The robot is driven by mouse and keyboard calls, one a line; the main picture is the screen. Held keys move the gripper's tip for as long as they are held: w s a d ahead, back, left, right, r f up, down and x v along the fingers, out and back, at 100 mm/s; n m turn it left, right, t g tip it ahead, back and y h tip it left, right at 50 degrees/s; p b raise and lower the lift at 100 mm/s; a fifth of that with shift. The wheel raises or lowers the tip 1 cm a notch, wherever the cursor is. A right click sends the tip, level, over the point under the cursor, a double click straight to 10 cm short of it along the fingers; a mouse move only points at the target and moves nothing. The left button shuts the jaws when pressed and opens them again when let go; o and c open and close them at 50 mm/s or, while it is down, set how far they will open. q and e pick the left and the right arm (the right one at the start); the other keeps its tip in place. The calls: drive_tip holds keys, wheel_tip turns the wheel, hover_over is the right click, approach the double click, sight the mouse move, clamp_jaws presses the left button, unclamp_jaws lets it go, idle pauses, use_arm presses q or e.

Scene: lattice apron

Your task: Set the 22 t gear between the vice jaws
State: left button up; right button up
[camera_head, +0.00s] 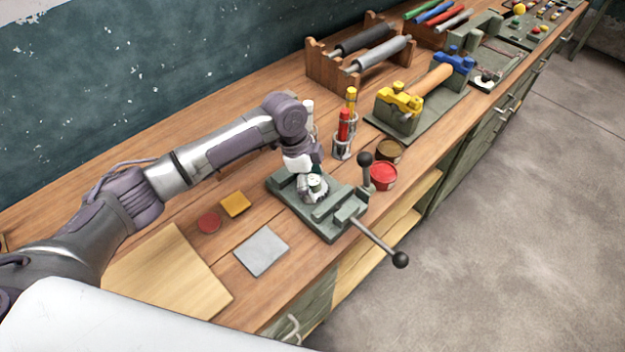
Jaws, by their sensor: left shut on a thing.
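The grey-green vice (332,226) sits near the bench's front edge, with a black-knobbed handle sticking out over the front. My left gripper (313,187) reaches down over the vice from above, at the jaws. It is shut on a small grey toothed part (311,197), which looks like the gear. The gear is between or just above the jaws; I cannot tell whether it touches them. The fingers hide much of it, and its tooth count cannot be read. My right gripper is not in view.
Behind the vice are a cup of red and yellow tools (342,148) and an open red tin (383,176). A grey plate (261,251), a yellow square (235,204), a red disc (208,222) and a wooden board (165,278) lie left of it.

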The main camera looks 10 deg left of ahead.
use_arm(q)
drive_tip(key=o, duration=1.5)
drive_tip(key=b+v, duration=0.2)
drive_tip(key=v, duration=1)
drive_tip(key=shift+r, duration=0.1)
